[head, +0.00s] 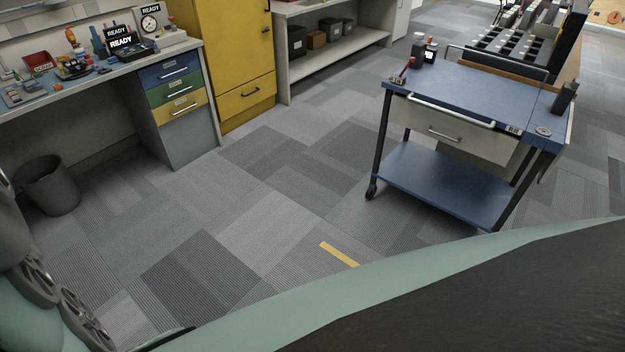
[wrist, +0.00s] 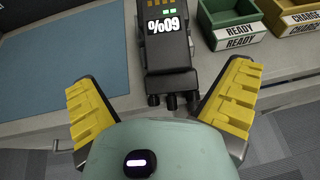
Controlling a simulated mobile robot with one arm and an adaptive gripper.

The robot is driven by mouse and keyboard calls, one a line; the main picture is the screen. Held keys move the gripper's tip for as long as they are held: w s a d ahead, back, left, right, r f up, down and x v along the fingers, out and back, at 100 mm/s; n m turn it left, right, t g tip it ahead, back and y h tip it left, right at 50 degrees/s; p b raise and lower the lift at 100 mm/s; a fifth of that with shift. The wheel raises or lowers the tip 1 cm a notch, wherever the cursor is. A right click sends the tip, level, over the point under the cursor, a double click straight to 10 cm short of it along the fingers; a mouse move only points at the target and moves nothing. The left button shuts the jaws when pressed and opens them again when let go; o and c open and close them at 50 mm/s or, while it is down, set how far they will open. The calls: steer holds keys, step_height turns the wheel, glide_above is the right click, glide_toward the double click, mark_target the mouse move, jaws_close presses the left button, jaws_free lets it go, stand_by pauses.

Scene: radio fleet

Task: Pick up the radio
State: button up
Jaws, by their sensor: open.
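In the wrist view my gripper (wrist: 162,80) is open, its yellow-padded fingers wide apart at left and right. Beyond and between them is a dark device (wrist: 168,85) with an upside-down readout that looks like 60%, small coloured lights and dark knobs at its near end. It lies over a grey worktop, and I cannot tell whether it is a radio. No contact with the fingers shows. In the head view a small black upright object, looking like a handheld radio (head: 565,97), stands at the right end of a blue-topped cart (head: 470,95). My gripper is not visible there.
In the wrist view a green READY bin (wrist: 230,28) and a yellow CHARGE bin (wrist: 292,16) stand right of the device; a blue mat (wrist: 75,65) lies left. In the head view a cluttered workbench (head: 180,45) and dark wastebasket (head: 48,185) are left. Carpet between is clear.

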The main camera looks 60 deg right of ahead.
steer(key=shift+x, duration=2)
steer(key=shift+w+a+f+p, duration=0.2)
steer(key=shift+w+a, duration=0.1)
steer(key=shift+a, duration=0.35)
steer(key=shift+w+a+f+p, duration=0.1)
steer(key=shift+w+a+f, duration=0.15)
steer(key=shift+a, duration=0.35)
steer(key=shift+w+a+f+p, duration=0.2)
steer(key=shift+w+a, duration=0.15)
steer(key=shift+a, duration=0.3)
steer(key=shift+a+f, duration=0.25)
steer(key=shift+a, duration=0.2)
